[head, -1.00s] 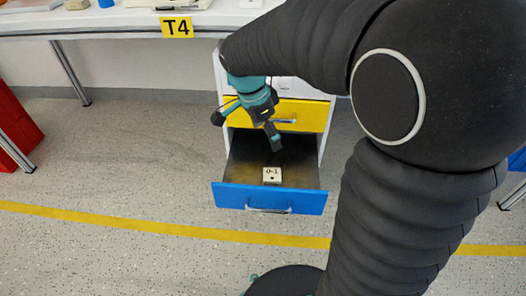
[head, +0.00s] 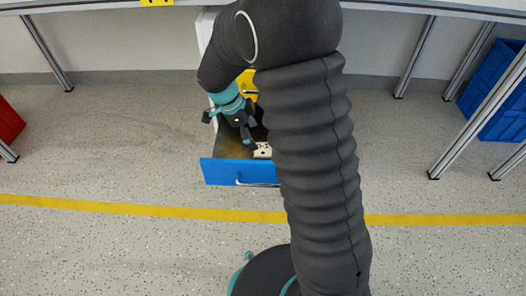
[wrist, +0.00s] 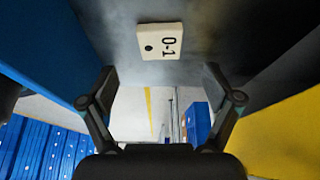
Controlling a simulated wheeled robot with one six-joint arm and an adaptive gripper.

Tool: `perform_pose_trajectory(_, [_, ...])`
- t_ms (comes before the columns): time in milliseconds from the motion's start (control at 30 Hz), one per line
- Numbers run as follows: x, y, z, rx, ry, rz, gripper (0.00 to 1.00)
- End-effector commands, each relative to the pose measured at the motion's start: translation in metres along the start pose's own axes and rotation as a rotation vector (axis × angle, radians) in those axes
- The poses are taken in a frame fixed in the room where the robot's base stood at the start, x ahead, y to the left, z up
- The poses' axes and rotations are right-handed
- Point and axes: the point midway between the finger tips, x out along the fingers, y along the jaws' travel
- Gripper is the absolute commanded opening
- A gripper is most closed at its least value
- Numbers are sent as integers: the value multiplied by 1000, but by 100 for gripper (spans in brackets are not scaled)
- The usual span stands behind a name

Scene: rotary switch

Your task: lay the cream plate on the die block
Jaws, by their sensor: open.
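The cream plate (head: 263,151), marked "0-1" and with a dark dot, lies on the floor of the open blue drawer (head: 225,172). In the head view my arm hides part of the drawer. The plate also shows in the wrist view (wrist: 160,41), just beyond my fingertips. My gripper (head: 249,143) is inside the drawer's outline, close to the plate. In the wrist view my gripper (wrist: 160,78) has its fingers spread wide with nothing between them. I cannot make out the die block in these frames.
A yellow drawer front (head: 248,84) stands above and behind the open drawer, beneath the table. Metal table legs (head: 45,52) stand either side. A blue crate (head: 499,92) is at the right and a red one (head: 9,122) at the left. The floor in front is clear.

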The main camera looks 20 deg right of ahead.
Motion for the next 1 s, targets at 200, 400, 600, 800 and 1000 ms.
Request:
perform_pose_trajectory(200, [13,0,0,0,-1,1,90])
perform_pose_trajectory(400, [41,0,1,0,2,3,90])
perform_pose_trajectory(600, [60,0,1,-1,-1,1,90])
perform_pose_trajectory(800, [61,0,1,-1,-1,0,90])
perform_pose_trajectory(1000, [61,0,1,-1,-1,0,57])
